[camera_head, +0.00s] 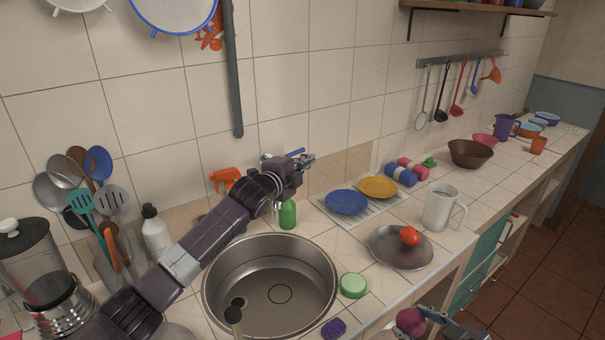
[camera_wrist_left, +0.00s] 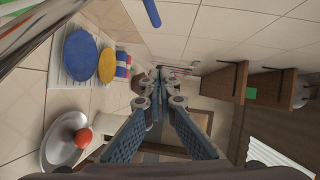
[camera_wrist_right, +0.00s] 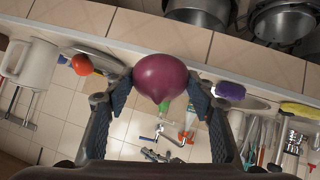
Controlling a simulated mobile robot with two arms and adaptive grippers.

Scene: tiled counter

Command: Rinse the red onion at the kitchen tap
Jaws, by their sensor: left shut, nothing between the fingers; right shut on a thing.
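The red onion (camera_head: 411,321) is at the bottom of the head view, in front of the counter. My right gripper (camera_head: 432,322) is shut on it; the right wrist view shows the onion (camera_wrist_right: 160,78) between both fingers. My left gripper (camera_head: 309,160) is shut and empty, raised behind the sink near the tiled wall. A blue bar (camera_head: 295,153), seemingly the tap's lever, is just beside its fingertips; it also shows in the left wrist view (camera_wrist_left: 151,12). I cannot tell whether they touch. The rest of the tap is mostly hidden by my left arm. The round steel sink (camera_head: 321,262) is below.
A green bottle (camera_head: 288,215) and orange spray bottle (camera_head: 226,178) stand behind the sink. A green tub (camera_head: 353,285) and purple sponge (camera_head: 334,328) are at its right. A plate (camera_head: 392,259) with a tomato (camera_head: 409,236) and a white jug (camera_head: 438,207) stand further right.

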